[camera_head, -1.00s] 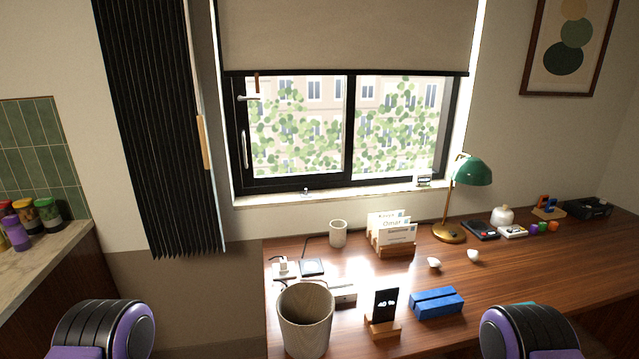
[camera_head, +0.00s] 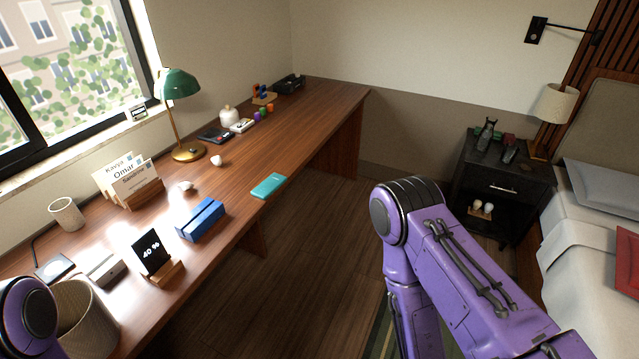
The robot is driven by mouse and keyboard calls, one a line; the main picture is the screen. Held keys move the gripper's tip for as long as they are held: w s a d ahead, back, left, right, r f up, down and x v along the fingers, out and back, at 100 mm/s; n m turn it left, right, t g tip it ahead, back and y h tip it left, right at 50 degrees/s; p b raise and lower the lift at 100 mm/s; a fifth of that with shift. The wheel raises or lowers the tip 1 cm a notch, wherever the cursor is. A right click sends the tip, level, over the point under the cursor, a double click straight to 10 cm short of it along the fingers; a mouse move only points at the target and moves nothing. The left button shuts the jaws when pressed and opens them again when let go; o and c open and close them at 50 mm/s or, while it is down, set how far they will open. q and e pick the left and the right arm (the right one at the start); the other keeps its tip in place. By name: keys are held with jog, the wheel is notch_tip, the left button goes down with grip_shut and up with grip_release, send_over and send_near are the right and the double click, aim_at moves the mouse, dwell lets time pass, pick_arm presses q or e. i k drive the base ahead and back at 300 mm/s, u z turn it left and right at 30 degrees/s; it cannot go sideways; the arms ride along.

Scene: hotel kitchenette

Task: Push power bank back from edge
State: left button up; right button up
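A flat teal block (camera_head: 269,186), which looks like the power bank, lies at the front edge of the wooden desk (camera_head: 300,125). I cannot tell for certain whether it overhangs the edge. My grippers are both out of view. Only purple links of my arms show, one in the right half of the picture over the floor and one at the bottom left corner. Neither visible link touches the teal block.
A blue block (camera_head: 202,220), a dark 40 % display on a stand (camera_head: 154,254) and a card holder (camera_head: 140,190) stand left of it. Desk around the block is mostly bare. A nightstand (camera_head: 505,175) and bed are right.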

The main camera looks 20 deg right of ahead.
aim_at(265, 190)
jog(key=z, duration=1.3)
jog(key=i, duration=1.45)
jog(key=u, duration=1.85)
